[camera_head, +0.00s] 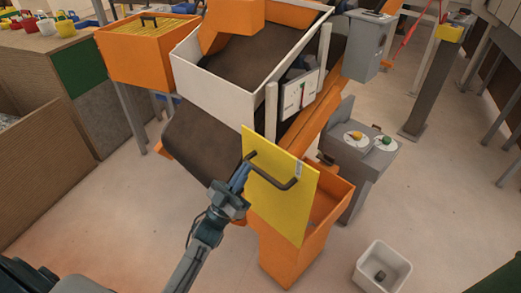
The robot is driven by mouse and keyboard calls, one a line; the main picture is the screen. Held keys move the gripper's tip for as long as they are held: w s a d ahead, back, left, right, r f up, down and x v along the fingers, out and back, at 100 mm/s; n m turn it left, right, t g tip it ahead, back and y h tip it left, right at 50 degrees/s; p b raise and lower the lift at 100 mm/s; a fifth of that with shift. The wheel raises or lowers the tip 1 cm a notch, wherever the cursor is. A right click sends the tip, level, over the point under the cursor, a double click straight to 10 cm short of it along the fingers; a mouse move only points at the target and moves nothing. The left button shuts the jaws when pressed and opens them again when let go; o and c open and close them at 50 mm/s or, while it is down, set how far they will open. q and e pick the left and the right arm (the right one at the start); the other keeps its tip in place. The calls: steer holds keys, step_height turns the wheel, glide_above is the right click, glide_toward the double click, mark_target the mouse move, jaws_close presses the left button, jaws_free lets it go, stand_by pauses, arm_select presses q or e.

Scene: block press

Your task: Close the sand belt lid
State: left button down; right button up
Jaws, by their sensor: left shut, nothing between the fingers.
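The sand belt lid looks to be the yellow panel (283,203) with a dark bent handle (270,177). It stands steeply raised at the near left side of an orange box (332,197), whose top shows open behind it. My left gripper (241,176) is at the panel's left edge, close to the handle's left end. Its fingers are shut with nothing between them; I cannot tell whether they touch the panel or handle. My right gripper is not in view.
A white-sided hopper (222,92) with dark sand stands behind, above a dark belt (200,142). A grey button console (362,150) stands right of the orange box. A white bin (381,268) is on the floor at lower right.

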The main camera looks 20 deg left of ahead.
mark_target(261, 154)
arm_select(q)
steer(key=shift+y, duration=0.3)
steer(key=w+r, duration=0.1)
steer(key=w+d+p, duration=0.1)
steer(key=w, duration=0.1)
steer(key=w+d+r, duration=0.1)
steer(key=w, duration=0.1)
steer(key=shift+r+p, duration=0.3)
steer(key=shift+p, duration=0.05)
steer(key=shift+w+d+f, duration=0.1)
steer(key=shift+w+d, duration=0.2)
steer(key=shift+w, duration=0.2)
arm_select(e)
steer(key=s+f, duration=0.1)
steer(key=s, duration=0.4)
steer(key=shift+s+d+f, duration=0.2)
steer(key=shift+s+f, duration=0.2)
